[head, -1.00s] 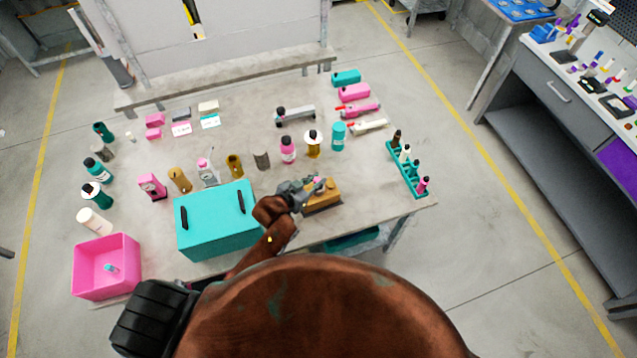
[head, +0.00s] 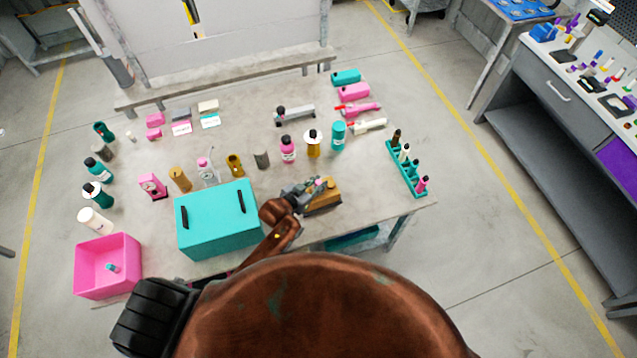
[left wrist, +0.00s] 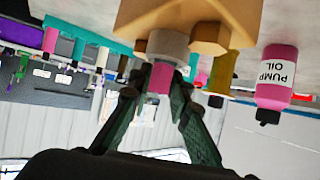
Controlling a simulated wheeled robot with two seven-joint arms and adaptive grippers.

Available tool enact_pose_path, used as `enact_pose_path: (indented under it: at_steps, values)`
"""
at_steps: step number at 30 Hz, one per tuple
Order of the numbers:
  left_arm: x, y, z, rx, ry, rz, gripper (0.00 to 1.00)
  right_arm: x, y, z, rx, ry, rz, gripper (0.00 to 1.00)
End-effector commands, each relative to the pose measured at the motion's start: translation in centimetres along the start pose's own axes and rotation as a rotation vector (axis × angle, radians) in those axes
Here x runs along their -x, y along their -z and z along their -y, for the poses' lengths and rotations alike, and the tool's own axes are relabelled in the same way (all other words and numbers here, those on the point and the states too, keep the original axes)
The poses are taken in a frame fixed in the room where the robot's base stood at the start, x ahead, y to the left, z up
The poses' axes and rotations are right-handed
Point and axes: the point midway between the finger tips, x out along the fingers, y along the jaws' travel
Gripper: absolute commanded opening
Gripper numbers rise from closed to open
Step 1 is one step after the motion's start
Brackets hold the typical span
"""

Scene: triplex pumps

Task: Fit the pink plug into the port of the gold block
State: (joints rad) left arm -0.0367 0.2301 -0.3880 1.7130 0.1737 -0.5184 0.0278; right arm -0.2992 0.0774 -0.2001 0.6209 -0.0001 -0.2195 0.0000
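The gold block (head: 325,198) sits near the front edge of the table, right of the teal box. It fills the top of the left wrist view (left wrist: 205,14). A grey ring-shaped port (left wrist: 168,46) sticks out of its face. The pink plug (left wrist: 160,78) lies between the fingertips of my left gripper (left wrist: 160,84), in line with the port and against or partly in it; how deep I cannot tell. The left gripper also shows beside the block in the head view (head: 313,187). Its fingers are closed on the plug. My right gripper is not in view.
The teal box (head: 217,222) stands left of my left arm, with a pink bin (head: 108,268) farther left. A pink pump oil bottle (head: 288,149) and other bottles stand behind. A teal rack (head: 404,170) is at the right edge.

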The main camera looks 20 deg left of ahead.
Motion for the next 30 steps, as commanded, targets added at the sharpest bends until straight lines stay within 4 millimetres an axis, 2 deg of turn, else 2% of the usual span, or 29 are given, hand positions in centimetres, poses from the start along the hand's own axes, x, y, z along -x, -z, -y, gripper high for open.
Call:
enact_pose_path:
  at_steps: [6, 17, 20, 30]
  values:
    - [0.0, 0.1, 0.0, 0.0, 0.0, 0.0, 0.33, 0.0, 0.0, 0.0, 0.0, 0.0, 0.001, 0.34]
    - [0.5, 0.3, 0.0, 0.0, 0.001, 0.0, 0.33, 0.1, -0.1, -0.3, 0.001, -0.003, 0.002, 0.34]
    - [1.7, 0.2, 0.1, 0.0, 0.001, 0.001, 0.33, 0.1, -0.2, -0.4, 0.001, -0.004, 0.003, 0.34]
    - [8.7, 0.1, 0.0, -0.001, 0.0, 0.001, 0.33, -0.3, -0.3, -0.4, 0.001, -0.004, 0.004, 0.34]
